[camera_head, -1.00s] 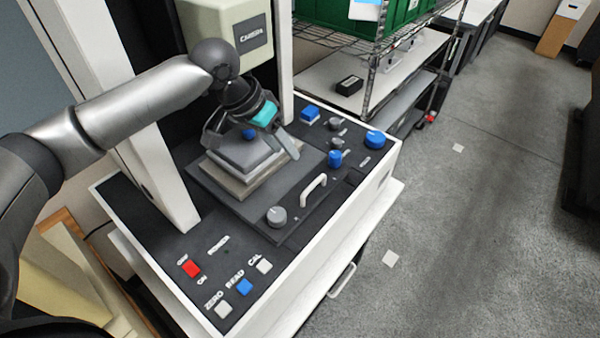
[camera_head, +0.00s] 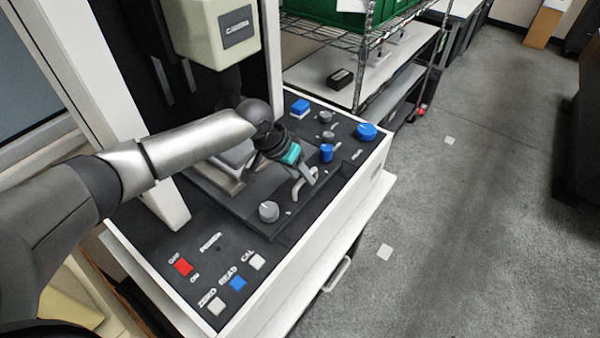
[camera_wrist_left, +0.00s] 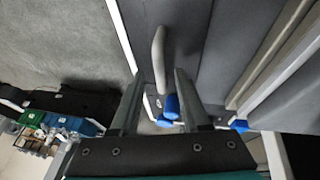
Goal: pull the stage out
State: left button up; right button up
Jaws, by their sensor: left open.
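The stage (camera_head: 243,206) is a dark flat plate on the measuring machine's black deck, with a grey block partly hidden behind my left arm. Its pale bar handle (camera_head: 308,184) stands near its front right edge, partly covered by my left gripper. My left gripper (camera_head: 303,180), with a teal band, is open over the handle. In the left wrist view, the pale handle (camera_wrist_left: 158,60) shows in the gap between the two open fingers (camera_wrist_left: 158,80). I cannot tell whether either finger touches it. My right gripper is out of view.
A grey knob (camera_head: 269,211) stands near the handle. A blue knob (camera_head: 326,153) and a larger blue knob (camera_head: 366,132) stand beyond it. A red switch (camera_head: 183,266) and several buttons are at the front left.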

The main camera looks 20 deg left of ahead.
pick_arm(q)
grip_shut()
dwell(0.3)
dwell(1.1)
